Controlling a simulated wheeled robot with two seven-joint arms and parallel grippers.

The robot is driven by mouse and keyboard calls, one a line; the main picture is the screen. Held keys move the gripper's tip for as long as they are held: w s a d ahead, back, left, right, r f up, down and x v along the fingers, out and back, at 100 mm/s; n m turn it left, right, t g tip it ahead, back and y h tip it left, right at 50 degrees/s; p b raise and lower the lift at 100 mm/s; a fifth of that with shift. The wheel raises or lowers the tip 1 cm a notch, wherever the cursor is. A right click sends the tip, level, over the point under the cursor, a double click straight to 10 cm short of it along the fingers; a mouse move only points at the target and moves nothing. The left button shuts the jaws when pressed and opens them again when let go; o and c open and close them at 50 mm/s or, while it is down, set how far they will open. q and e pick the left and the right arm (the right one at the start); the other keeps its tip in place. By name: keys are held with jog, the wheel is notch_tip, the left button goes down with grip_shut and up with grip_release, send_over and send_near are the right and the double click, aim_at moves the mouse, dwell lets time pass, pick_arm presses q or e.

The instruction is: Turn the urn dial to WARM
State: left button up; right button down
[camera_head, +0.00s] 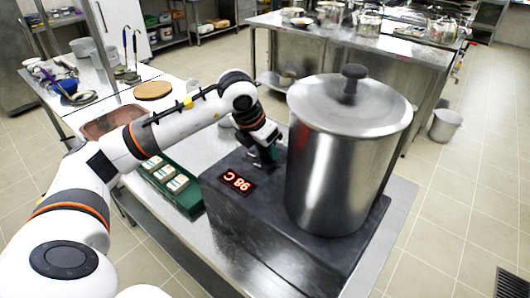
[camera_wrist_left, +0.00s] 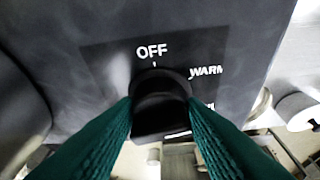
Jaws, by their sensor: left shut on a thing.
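The urn is a big steel pot (camera_head: 340,160) with a lid, standing on a dark base (camera_head: 280,228) with a lit red display (camera_head: 238,182). The black urn dial (camera_wrist_left: 160,85) shows in the left wrist view, on a panel marked OFF (camera_wrist_left: 152,51) above it and WARM (camera_wrist_left: 206,71) to its upper right. A further label lower right is mostly hidden. My left gripper (camera_head: 266,156) is at the base beside the pot. Its green fingers (camera_wrist_left: 160,108) are shut on the dial, one on each side. I cannot tell which mark the dial points to. My right gripper is not in view.
A green tray (camera_head: 183,207) with several pale blocks lies left of the base. A round wooden board (camera_head: 153,90) and utensils are farther back on the left. Another steel counter (camera_head: 330,40) with pots stands behind. A bucket (camera_head: 446,125) is on the floor at right.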

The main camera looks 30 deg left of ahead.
pick_arm(q)
jog(key=shift+n+y+b, duration=0.5)
jog(key=shift+n+b, duration=0.05)
jog(key=shift+n, duration=0.75)
jog(key=shift+r, duration=0.1)
jog(key=o, duration=1)
jog(key=b+v, duration=0.1)
jog(key=v, duration=0.5)
jog(key=b+v, duration=0.1)
jog(key=v, duration=0.5)
jog(key=shift+s+d, duration=0.1)
jog(key=shift+d, duration=0.1)
